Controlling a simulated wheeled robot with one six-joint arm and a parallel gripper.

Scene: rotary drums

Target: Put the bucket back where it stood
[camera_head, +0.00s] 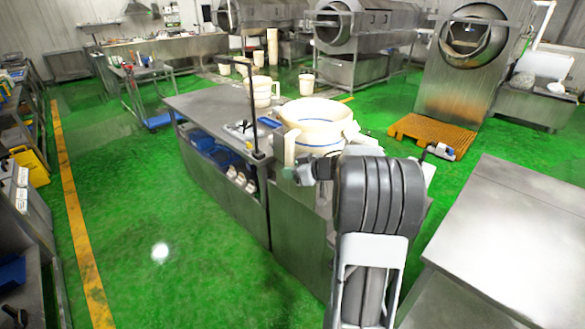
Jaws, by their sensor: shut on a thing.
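A large cream-white bucket (312,134) with a blue line around it is in the middle of the head view, upright or nearly so, at the near right end of the steel table (205,102). My gripper (290,150) is at the bucket's near left side, shut on it. My arm hides the bucket's lower right part, and I cannot tell whether its base touches a surface.
A blue-and-white tray (240,131) and a dark upright post (254,105) are on the table left of the bucket. A bare steel table (520,225) is at right. An orange pallet (432,133) lies on the floor behind. Green floor at left is clear.

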